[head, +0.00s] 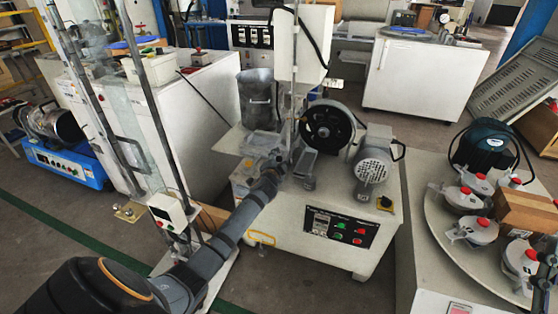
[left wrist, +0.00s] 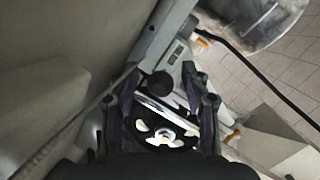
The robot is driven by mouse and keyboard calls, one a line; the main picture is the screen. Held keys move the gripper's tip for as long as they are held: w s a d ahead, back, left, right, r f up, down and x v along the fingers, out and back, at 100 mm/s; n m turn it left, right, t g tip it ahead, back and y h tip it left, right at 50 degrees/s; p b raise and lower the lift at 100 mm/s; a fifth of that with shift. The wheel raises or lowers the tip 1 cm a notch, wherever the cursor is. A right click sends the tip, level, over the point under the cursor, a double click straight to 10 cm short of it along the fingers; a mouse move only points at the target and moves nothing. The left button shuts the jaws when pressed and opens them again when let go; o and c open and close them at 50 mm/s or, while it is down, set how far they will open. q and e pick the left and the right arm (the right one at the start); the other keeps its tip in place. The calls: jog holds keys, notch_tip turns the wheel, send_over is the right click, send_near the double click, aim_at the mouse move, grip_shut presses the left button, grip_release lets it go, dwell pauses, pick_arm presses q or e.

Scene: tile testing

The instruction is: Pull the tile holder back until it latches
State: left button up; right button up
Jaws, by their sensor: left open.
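The testing machine (head: 330,205) stands in the middle of the head view, with a black wheel (head: 328,126) and a grey motor. My left gripper (head: 276,163) is at its front left, beside the metal parts on its top. In the left wrist view the left gripper (left wrist: 165,88) is open, with its fingers on either side of a black round knob (left wrist: 160,85). The knob is at the end of a grey metal arm (left wrist: 170,40), which looks like the tile holder. I cannot tell whether the fingers touch it. A dark part at the lower right may be my right gripper (head: 545,265).
A control panel (head: 340,228) with buttons is on the machine's front. A grey bucket (head: 257,98) stands behind the gripper. A tall rig (head: 135,110) stands left. A round table (head: 447,225) with several red-capped pots is at right. Floor is free at lower left.

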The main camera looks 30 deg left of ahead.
pick_arm(q)
grip_shut()
jog(key=shift+a, duration=0.15)
pick_arm(e)
jog(key=shift+w, duration=0.1)
pick_arm(q)
jog(key=a, duration=0.2)
jog(key=s+a+p, duration=0.1)
jog(key=shift+a+f, duration=0.1)
jog(key=shift+a, duration=0.3)
jog(key=shift+s+a+f, duration=0.1)
jog(key=shift+a, duration=0.2)
pick_arm(e)
jog(key=w+f+m+g+h, duration=0.1)
jog(key=w+f+g, duration=0.2)
jog(key=f, duration=0.6)
jog(key=shift+w+d+g, duration=0.15)
jog(key=shift+w+g, duration=0.25)
jog(key=shift+g, duration=0.4)
jog(key=shift+f, duration=0.1)
